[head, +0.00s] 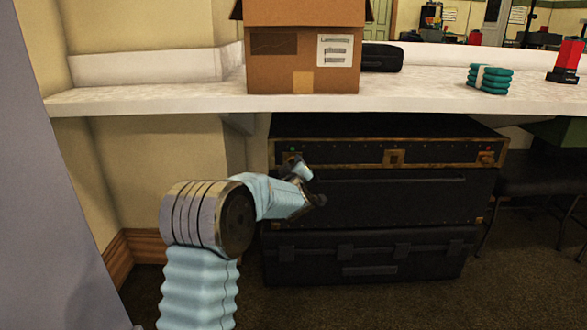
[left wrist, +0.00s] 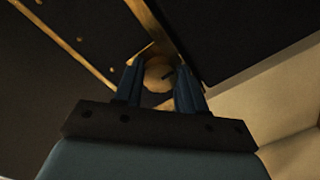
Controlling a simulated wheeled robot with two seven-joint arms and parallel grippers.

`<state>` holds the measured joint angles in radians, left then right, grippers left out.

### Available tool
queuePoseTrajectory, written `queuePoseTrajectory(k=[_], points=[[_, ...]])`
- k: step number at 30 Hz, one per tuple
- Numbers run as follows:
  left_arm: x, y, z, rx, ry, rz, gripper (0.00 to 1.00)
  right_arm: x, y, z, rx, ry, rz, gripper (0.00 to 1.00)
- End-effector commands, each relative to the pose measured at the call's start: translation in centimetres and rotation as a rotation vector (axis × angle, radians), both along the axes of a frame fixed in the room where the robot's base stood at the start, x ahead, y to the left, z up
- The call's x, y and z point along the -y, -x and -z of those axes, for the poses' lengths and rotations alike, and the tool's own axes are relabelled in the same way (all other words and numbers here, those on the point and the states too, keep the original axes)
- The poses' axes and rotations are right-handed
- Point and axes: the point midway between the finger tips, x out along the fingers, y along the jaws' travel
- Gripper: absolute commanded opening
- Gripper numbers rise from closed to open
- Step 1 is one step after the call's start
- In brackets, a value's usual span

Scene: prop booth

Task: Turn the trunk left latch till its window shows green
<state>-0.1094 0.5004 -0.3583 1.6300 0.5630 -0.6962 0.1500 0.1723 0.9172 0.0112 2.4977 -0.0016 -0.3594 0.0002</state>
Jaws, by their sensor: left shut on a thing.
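The black trunk (head: 400,197) with brass trim stands under the counter. Its left latch (head: 292,158) is at the upper left of the brass-edged front, and a small green spot shows in its window (head: 292,149). My left gripper (head: 310,180) is just in front of and below this latch in the head view. In the left wrist view the gripper (left wrist: 158,78) has its two dark fingers on either side of a round brass latch knob (left wrist: 157,74), shut on it. The right latch (head: 486,159) shows a reddish spot. My right gripper is not in view.
The white counter (head: 200,100) overhangs the trunk. On it are a cardboard box (head: 300,60), a black case (head: 382,57), a teal bundle (head: 489,79) and a red-topped item (head: 569,60). A dark case (head: 370,257) lies under the trunk. A chair (head: 540,175) stands at right.

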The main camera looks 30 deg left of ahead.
Motion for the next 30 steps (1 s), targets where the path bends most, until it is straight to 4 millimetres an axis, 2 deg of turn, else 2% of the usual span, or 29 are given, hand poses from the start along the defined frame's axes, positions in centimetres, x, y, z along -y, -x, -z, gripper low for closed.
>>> queuePoseTrajectory(k=[8, 9, 13, 23, 26, 30], points=[[0.0, 0.0, 0.1, -0.002, 0.001, 0.001, 0.09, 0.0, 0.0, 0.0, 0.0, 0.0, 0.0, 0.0], [0.0, 0.0, 0.1, -0.002, 0.0, 0.001, 0.46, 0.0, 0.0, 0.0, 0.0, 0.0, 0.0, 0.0], [0.0, 0.0, 0.1, -0.002, 0.0, 0.001, 0.65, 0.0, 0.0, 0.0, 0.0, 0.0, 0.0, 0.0], [0.2, 0.3, -0.1, -0.001, 0.0, 0.001, 0.65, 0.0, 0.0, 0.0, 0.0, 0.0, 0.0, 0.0], [0.8, 1.2, -0.2, 0.0, 0.001, 0.001, 0.65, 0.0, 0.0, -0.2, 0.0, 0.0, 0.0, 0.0], [2.4, 3.8, -0.4, -0.001, 0.002, 0.002, 0.65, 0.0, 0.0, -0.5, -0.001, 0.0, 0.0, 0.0]])
